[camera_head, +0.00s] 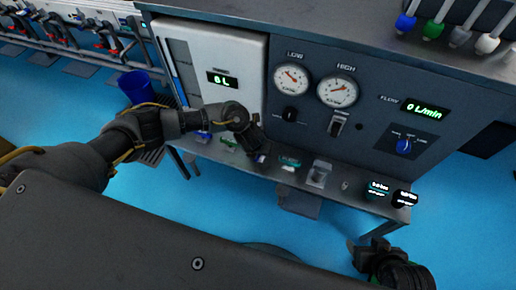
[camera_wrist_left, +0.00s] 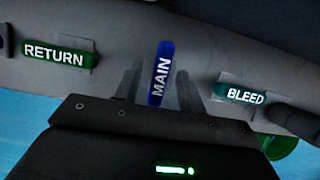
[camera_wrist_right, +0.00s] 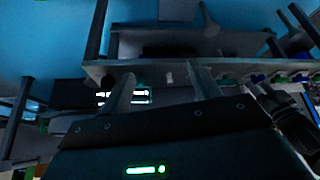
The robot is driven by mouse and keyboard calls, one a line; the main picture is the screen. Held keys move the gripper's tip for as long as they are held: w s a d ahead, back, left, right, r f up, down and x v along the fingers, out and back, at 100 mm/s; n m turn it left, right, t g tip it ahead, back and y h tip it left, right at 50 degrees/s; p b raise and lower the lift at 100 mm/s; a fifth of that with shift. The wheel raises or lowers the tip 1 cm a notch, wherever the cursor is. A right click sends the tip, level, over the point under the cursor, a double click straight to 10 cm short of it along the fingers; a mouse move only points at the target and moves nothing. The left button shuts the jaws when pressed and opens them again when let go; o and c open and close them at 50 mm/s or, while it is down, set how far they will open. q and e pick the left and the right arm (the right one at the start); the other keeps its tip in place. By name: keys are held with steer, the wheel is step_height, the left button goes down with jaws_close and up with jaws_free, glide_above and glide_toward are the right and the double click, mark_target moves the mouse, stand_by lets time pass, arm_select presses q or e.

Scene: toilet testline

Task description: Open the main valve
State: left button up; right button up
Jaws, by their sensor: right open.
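The blue main valve handle (camera_wrist_left: 160,75), marked MAIN, stands upright in the left wrist view, crosswise to the handles on either side. My left gripper (camera_wrist_left: 158,86) is open, with one finger on each side of this handle and a gap to each finger. In the head view my left gripper (camera_head: 259,153) is at the bench's front edge and mostly hides the handle. My right gripper (camera_head: 366,248) is low at the front right, below the bench. It is open and empty in the right wrist view (camera_wrist_right: 162,88).
The green RETURN handle (camera_wrist_left: 60,54) and the BLEED handle (camera_wrist_left: 243,95) flank the main handle closely. Above the bench is a panel with the LOW gauge (camera_head: 291,78), the HIGH gauge (camera_head: 338,91) and a blue flow knob (camera_head: 404,146). A blue bin (camera_head: 136,87) stands at left.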

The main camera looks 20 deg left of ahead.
arm_select(q)
steer(key=shift+r, duration=0.1)
steer(key=shift+s+r, duration=0.15)
steer(key=shift+r, duration=0.05)
steer(key=shift+p+v, duration=0.85)
steer(key=shift+v, duration=0.25)
steer(key=p+v, duration=0.4)
steer(key=v, duration=0.4)
arm_select(e)
step_height(320, 180, down, 12)
steer(key=s+d+g, duration=0.1)
steer(key=s+g, duration=0.1)
steer(key=g, duration=0.1)
steer(key=shift+d+m+h, duration=0.25)
steer(key=shift+m+h, duration=0.05)
steer(key=shift+h, duration=0.1)
steer(key=shift+s+r, duration=0.1)
